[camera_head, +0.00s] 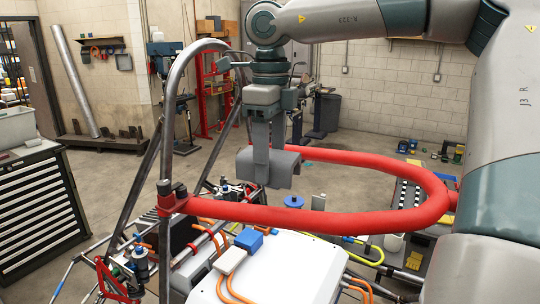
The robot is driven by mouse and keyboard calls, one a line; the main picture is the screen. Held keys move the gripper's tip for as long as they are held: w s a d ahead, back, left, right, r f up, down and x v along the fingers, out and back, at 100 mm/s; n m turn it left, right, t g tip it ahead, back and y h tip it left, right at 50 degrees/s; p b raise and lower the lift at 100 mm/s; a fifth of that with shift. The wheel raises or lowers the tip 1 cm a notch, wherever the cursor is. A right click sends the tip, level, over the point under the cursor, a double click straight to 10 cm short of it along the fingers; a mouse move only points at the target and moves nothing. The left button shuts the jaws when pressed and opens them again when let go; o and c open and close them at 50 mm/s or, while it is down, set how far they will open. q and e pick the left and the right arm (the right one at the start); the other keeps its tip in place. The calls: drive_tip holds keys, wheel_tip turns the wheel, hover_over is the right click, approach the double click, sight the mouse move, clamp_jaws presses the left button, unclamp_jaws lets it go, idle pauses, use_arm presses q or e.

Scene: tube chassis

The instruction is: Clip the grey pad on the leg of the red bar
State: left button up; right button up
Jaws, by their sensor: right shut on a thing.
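My right gripper (261,142) points down at the middle of the view, shut on the grey pad (269,168). The pad is a short curved piece hanging below the fingers, hollow side down. The red bar (310,213) is a thick U-shaped tube with its bend at the right. Its near leg runs left to a clamp on the dark tube frame, below and in front of the pad. Its far leg (350,157) passes out of sight behind the pad. I cannot tell whether the pad touches that leg. My left gripper is not in view.
Dark frame tubes (184,100) arch up left of the gripper. Below the bar lie a white box (270,270) with orange cables and a blue connector (249,240). A drawer cabinet (40,205) stands at the far left. Inside the bar's loop there is open space.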

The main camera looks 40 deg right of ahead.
sight(270, 208)
drive_tip(key=shift+s+a+r, duration=0.15)
drive_tip(key=shift+s+a, duration=0.1)
drive_tip(key=shift+a, duration=0.05)
drive_tip(key=shift+w+d+f+b, duration=0.3)
drive_tip(key=shift+f, duration=0.35)
drive_tip(key=shift+s+a+f+b, duration=0.1)
drive_tip(key=shift+f+b, duration=0.15)
drive_tip(key=shift+f, duration=0.15)
drive_tip(key=shift+s+a+f+b, duration=0.1)
drive_tip(key=shift+f+b, duration=0.15)
drive_tip(key=shift+f, duration=0.1)
drive_tip(key=shift+w+d+f+b, duration=0.15)
drive_tip(key=shift+f+b, duration=0.55)
drive_tip(key=shift+f, duration=0.6)
drive_tip(key=shift+f+b, duration=0.5)
drive_tip(key=shift+f, duration=0.4)
drive_tip(key=shift+f+b, duration=1.2)
drive_tip(key=shift+f, duration=0.1)
